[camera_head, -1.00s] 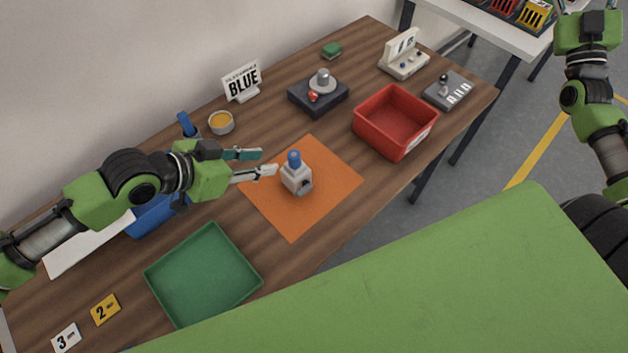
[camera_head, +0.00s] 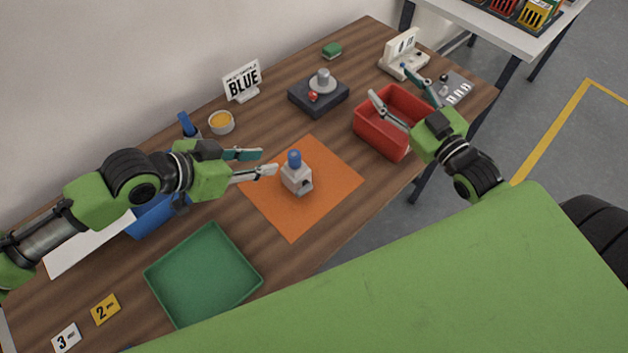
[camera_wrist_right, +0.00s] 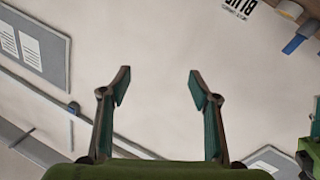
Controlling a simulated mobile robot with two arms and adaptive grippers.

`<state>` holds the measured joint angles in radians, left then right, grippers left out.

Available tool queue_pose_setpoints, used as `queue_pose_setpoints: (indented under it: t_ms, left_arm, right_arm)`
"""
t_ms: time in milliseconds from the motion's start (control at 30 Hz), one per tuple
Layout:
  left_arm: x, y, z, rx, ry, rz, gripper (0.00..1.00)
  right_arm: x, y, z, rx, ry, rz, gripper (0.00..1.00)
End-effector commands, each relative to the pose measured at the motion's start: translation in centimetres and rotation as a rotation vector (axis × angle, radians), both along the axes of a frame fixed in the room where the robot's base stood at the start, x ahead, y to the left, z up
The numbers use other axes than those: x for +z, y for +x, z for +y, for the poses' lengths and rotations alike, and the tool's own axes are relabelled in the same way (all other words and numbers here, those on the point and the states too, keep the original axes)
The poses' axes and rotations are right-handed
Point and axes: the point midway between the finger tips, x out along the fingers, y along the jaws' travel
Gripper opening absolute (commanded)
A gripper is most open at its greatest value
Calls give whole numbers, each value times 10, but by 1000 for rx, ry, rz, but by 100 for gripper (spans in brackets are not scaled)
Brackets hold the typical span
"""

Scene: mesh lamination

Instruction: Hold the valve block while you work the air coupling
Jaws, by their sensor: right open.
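The valve block (camera_head: 297,180) is a small light grey block with a blue cap (camera_head: 294,159) on top, standing upright on the orange mat (camera_head: 340,172). I cannot tell which part of it is the air coupling. My left gripper (camera_head: 267,162) is open just left of the block, its fingers pointing at it, with nothing between them. My right gripper (camera_head: 390,82) is open and empty above the red bin, well to the right of the block. In the right wrist view its fingers (camera_wrist_right: 158,86) are spread apart, with only the wall beyond them.
The red bin (camera_head: 372,136) stands right of the mat. A black box with a grey knob and red button (camera_head: 318,95) is behind the mat. A green tray (camera_head: 203,275) is at the front left. A BLUE sign (camera_head: 242,82) and an orange-filled cup (camera_head: 221,122) stand near the wall.

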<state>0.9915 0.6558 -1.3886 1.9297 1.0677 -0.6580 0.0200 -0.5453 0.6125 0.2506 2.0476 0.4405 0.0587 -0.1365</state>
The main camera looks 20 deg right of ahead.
Motion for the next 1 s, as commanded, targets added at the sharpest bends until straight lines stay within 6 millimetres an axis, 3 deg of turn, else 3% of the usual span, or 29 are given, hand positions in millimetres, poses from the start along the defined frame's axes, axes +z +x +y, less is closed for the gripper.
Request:
queue_pose_setpoints:
  t_ms: [100,200,333,500,600,767,1000]
  left_arm:
    - [0,0,0,0,0,0,28]
    - [0,0,0,0,0,0,28]
    - [0,0,0,0,0,0,28]
    - [0,0,0,0,0,0,28]
    - [0,0,0,0,0,0,28]
    - [0,0,0,0,0,0,28]
    - [0,0,0,0,0,0,28]
  right_arm:
    - [-51,-13,50,26,69,128,56]
    - [-85,-27,94,41,124,231,56]
    - [-116,-45,149,49,191,343,56]
    - [-134,-63,198,41,254,437,56]
    - [-138,-68,212,36,273,464,56]
    - [-142,-62,220,33,280,474,56]
    - [-157,-24,226,33,279,472,56]
